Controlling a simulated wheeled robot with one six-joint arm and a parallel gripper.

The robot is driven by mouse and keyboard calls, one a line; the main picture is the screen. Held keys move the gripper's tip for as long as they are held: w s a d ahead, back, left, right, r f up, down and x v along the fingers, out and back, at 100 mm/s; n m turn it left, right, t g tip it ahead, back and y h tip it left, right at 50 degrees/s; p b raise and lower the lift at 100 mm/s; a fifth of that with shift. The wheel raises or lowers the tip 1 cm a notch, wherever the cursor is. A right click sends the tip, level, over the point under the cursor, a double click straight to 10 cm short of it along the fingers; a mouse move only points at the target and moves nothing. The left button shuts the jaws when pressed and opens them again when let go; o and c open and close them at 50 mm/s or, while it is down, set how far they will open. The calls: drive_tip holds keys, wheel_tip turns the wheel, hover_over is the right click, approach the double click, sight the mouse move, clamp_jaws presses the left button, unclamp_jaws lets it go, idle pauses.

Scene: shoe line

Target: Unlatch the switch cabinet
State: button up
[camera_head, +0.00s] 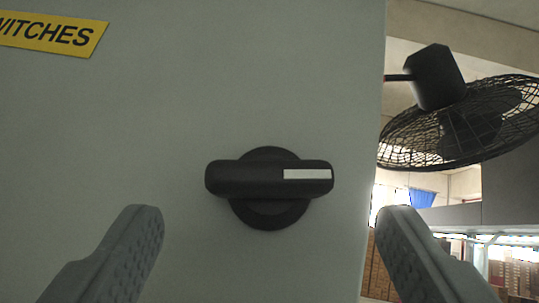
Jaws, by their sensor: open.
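The switch cabinet (200,80) fills the left and middle of the view as a flat grey-green door. A black rotary latch handle (235,178) sits on it near its right edge. The handle's bar lies horizontal, with a white mark on its right half, over a round black base (270,215). My gripper (265,215) is open, with one grey finger on each side of the handle, low in the view. The fingers appear apart from the handle, and nothing is between them except the view of the handle and door. The gap in depth to the door cannot be told.
A yellow label (50,34) reading "WITCHES", cut off by the frame, is at the upper left of the door. Beyond the cabinet's right edge (376,130) are a black caged fan (460,120), and stacked brown boxes (520,275) lower down.

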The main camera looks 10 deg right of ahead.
sight(269, 206)
drive_tip(key=shift+x, duration=1.4)
drive_tip(key=shift+c, duration=0.2)
drive_tip(key=c, duration=0.9)
